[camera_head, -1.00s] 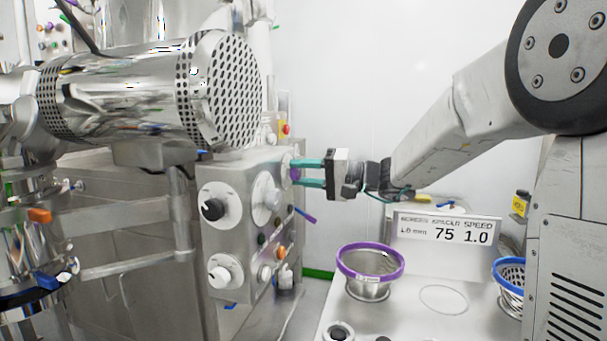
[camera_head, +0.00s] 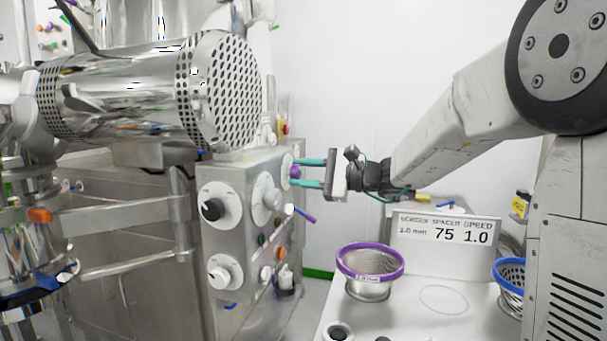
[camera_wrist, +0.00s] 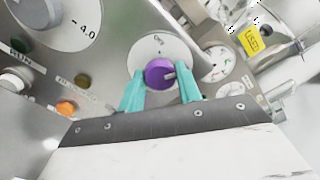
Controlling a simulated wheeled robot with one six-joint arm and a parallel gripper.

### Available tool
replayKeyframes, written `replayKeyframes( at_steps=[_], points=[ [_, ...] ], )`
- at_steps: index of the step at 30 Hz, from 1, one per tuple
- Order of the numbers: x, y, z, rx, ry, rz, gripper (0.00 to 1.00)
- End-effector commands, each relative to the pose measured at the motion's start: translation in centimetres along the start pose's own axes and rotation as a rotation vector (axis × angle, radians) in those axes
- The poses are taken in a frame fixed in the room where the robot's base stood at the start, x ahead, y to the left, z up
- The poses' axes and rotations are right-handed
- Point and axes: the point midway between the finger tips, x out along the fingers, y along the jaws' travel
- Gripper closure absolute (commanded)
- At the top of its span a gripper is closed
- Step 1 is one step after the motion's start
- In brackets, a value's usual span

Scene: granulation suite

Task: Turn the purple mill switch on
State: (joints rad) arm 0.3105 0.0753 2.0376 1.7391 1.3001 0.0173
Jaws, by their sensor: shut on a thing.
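The purple mill switch (camera_wrist: 158,73) is a round knob on a white dial plate (camera_wrist: 158,46) on the steel control panel. A pale mark on the knob points to the right in the wrist view. The switch also shows in the head view (camera_head: 294,172), on the panel's right-hand face near the top. My gripper (camera_wrist: 161,84) has teal fingers, one on each side of the knob, and is shut on it. It reaches the panel from the right in the head view (camera_head: 298,173). The small lettering on the dial plate is too small to read.
Orange (camera_wrist: 66,108) and green (camera_wrist: 20,43) buttons, a large dial (camera_wrist: 58,14) and a gauge (camera_wrist: 216,64) are close by. A purple lever (camera_head: 305,215) sticks out below the gripper. A bench with a purple-rimmed screen (camera_head: 370,262) stands at lower right.

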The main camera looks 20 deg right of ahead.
Motion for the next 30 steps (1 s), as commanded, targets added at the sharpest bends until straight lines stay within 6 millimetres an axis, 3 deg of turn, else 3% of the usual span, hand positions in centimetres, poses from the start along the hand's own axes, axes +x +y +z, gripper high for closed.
replayKeyframes(
  at_steps=[15, 30],
  points=[
    [-0.04, 0.08, -0.08, 0.323, 0.002, 0.001, 0.89],
    [-0.04, 0.09, -0.08, 0.378, 0.002, 0.001, 0.89]
  ],
)
